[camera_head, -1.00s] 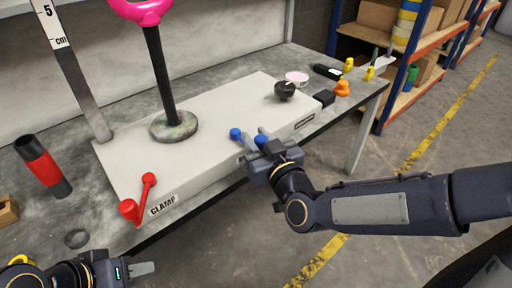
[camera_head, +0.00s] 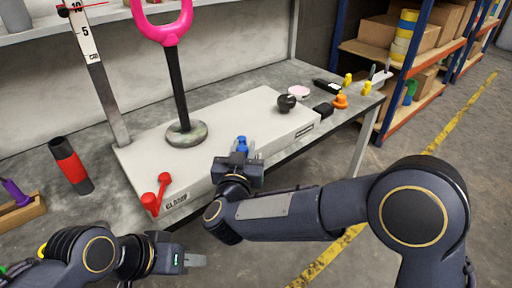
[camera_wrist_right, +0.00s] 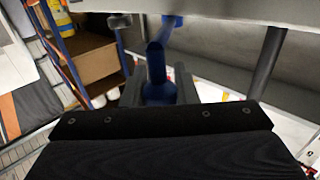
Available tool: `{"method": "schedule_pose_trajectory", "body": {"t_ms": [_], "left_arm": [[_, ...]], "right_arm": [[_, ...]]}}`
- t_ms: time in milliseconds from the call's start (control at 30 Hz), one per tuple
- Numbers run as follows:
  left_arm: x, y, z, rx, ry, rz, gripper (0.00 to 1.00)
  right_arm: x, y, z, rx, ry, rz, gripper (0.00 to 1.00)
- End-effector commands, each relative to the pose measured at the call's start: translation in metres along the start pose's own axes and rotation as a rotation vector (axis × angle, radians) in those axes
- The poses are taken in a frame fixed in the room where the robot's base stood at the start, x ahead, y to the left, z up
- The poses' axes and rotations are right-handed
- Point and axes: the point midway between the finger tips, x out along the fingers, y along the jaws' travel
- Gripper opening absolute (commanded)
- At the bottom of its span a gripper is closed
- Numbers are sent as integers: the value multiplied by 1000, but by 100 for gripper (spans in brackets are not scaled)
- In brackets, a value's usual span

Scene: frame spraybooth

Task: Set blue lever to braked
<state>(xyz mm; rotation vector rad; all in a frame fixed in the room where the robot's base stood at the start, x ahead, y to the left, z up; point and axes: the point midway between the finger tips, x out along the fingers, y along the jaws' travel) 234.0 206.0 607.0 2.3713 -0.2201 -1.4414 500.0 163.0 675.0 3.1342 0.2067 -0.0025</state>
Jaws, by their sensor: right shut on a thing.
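The blue lever (camera_head: 242,142) is on the front face of the pale box (camera_head: 225,125) on the bench. My right gripper (camera_head: 243,156) is at that front face, shut on the blue lever. The right wrist view shows the lever's blue handle (camera_wrist_right: 157,72) between the two fingers, with its far end running up toward the box. The gripper hides part of the lever. My left gripper (camera_head: 195,260) is low in front of the bench, away from the lever and apparently empty. Its finger gap is not clear.
A red lever (camera_head: 157,193) by the CLAMP label sits at the box's left end. A pink-ringed post (camera_head: 178,85) and a black knob (camera_head: 287,103) stand on the box. A red-black cylinder (camera_head: 70,165) is on the left. Floor in front is open.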

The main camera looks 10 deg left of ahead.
Motion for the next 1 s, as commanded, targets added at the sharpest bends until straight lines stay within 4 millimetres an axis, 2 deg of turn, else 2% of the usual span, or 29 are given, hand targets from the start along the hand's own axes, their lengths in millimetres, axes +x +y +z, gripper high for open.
{"method": "schedule_pose_trajectory", "body": {"t_ms": [333, 367, 533, 833, 1000], "left_arm": [[0, 0, 0, 0, 0, 0, 36], [0, 0, 0, 0, 0, 0, 36], [0, 0, 0, 0, 0, 0, 36], [-1, 0, -1, 0, 0, 0, 36], [-8, 4, -4, 0, 0, 0, 36]], "right_arm": [[0, -2, -2, 2, 4, -2, 0], [0, -2, -2, 2, 4, -2, 28], [0, -2, -2, 2, 4, -2, 48], [-2, -2, -2, 1, 2, -2, 48], [-24, -2, -4, -1, 2, -4, 48]]}}
